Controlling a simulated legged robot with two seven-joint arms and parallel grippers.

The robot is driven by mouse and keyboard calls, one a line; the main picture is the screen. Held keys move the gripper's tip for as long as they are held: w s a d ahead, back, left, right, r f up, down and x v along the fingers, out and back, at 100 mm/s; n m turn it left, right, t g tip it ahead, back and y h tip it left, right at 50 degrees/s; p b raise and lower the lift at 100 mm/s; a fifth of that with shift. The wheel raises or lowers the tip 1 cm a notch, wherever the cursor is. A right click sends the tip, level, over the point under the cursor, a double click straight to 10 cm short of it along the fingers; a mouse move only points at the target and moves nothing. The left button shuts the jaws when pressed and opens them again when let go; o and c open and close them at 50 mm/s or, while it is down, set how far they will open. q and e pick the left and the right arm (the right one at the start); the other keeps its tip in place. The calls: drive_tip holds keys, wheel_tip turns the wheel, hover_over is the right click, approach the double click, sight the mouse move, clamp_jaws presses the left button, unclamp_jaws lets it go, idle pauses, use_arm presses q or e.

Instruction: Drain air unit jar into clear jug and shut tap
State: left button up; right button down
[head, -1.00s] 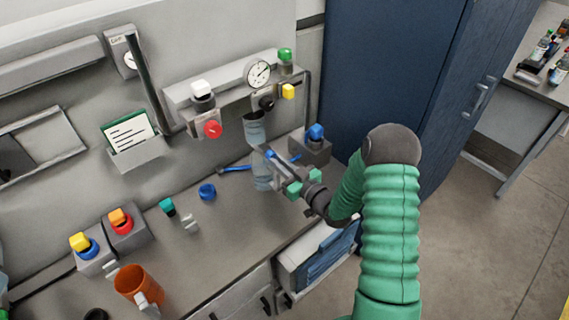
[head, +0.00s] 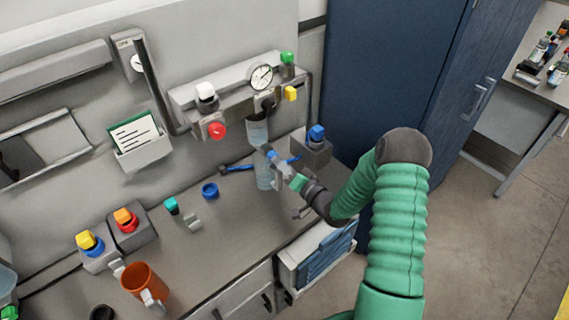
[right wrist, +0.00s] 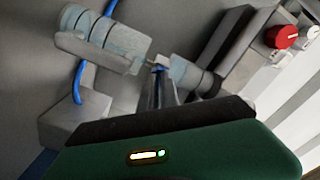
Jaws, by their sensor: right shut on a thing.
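The air unit's clear jar (head: 257,132) hangs below the grey unit with the gauge. It is at the right of the right wrist view (right wrist: 192,77). The clear jug (head: 264,178) stands upright on the bench directly under the jar, and its graduated body and handle show in the right wrist view (right wrist: 112,42). My right gripper (head: 271,154) is shut on the small blue tap (right wrist: 159,67) at the jar's lower end, between jar and jug. The fingers partly hide the tap. I cannot tell the water level or any flow. My left gripper is out of view.
The unit carries a red knob (head: 217,131), a gauge (head: 262,77) and a yellow knob (head: 290,93). A blue-capped grey block (head: 315,148) stands right of the jug. A blue-handled tool (head: 237,168) and blue ring (head: 210,190) lie left. An orange mug (head: 146,284) stands near the front.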

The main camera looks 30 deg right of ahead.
drive_tip(key=shift+w+r+m+t, duration=0.2)
drive_tip(key=shift+w+r, duration=0.1)
drive_tip(key=shift+r, duration=0.2)
drive_tip(key=shift+w+r+m+t, duration=0.1)
drive_tip(key=shift+w+r+m, duration=0.15)
drive_tip(key=shift+r, duration=0.25)
drive_tip(key=c, duration=1.8)
unclamp_jaws()
drive_tip(key=shift+o, duration=1.2)
drive_tip(key=shift+s+a+f, duration=0.15)
drive_tip(key=shift+s+f, duration=0.15)
drive_tip(key=shift+f, duration=0.35)
drive_tip(key=shift+o, duration=1.2)
drive_tip(key=shift+s+f, duration=0.1)
drive_tip(key=shift+f, duration=0.05)
drive_tip(key=shift+o, duration=1.2)
drive_tip(key=shift+d+f, duration=0.5)
drive_tip(key=shift+f, duration=0.05)
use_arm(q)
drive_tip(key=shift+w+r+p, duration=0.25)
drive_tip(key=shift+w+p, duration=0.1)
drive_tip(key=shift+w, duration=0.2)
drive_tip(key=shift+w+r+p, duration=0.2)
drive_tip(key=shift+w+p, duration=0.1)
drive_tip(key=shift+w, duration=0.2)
use_arm(e)
drive_tip(key=s, duration=1.7)
drive_tip(key=shift+s+d+f+g, duration=0.25)
drive_tip(key=shift+d+g, duration=0.15)
drive_tip(key=shift+d, duration=0.05)
